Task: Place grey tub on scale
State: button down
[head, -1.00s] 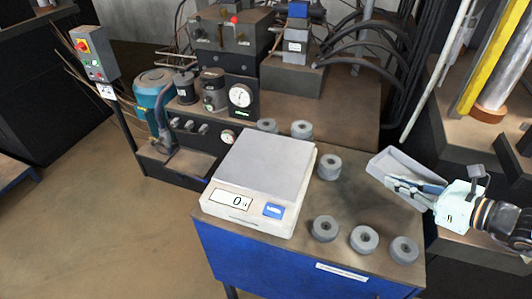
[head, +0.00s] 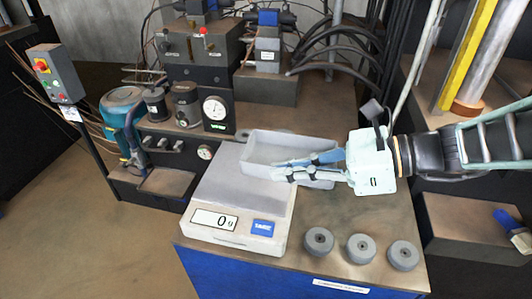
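The grey tub (head: 262,147) is a shallow, open, rectangular tray. It is held over the right back part of the scale (head: 219,193) and reaches past the scale's right edge. My gripper (head: 290,172) comes in from the right and is shut on the tub's near wall. The scale has a flat grey plate on a white body, and its display (head: 214,220) reads 0 g. The tub hides the plate's far right corner. Whether the tub's underside touches the plate cannot be seen clearly.
Several grey flap discs stand on the blue-sided table, such as one (head: 319,241) right of the scale. Others behind are hidden by the tub and arm. A machine with a gauge (head: 215,108) stands behind. A control box (head: 55,73) is at left.

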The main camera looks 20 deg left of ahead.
jog(key=b, duration=0.1)
send_over(244, 187)
jog(key=f, duration=0.9)
jog(key=shift+s+d+f, duration=0.1)
jog(key=shift+s+d, duration=0.1)
jog(key=shift+w+a+f+b, duration=0.15)
jog(key=shift+a+f+b, duration=0.15)
jog(key=shift+f, duration=1.55)
jog(key=shift+f, duration=0.1)
jog(key=c, duration=2.7)
grip_release()
jog(key=shift+d+f, duration=0.1)
jog(key=o, duration=0.5)
jog(key=shift+o, duration=0.2)
jog(key=shift+r, duration=0.2)
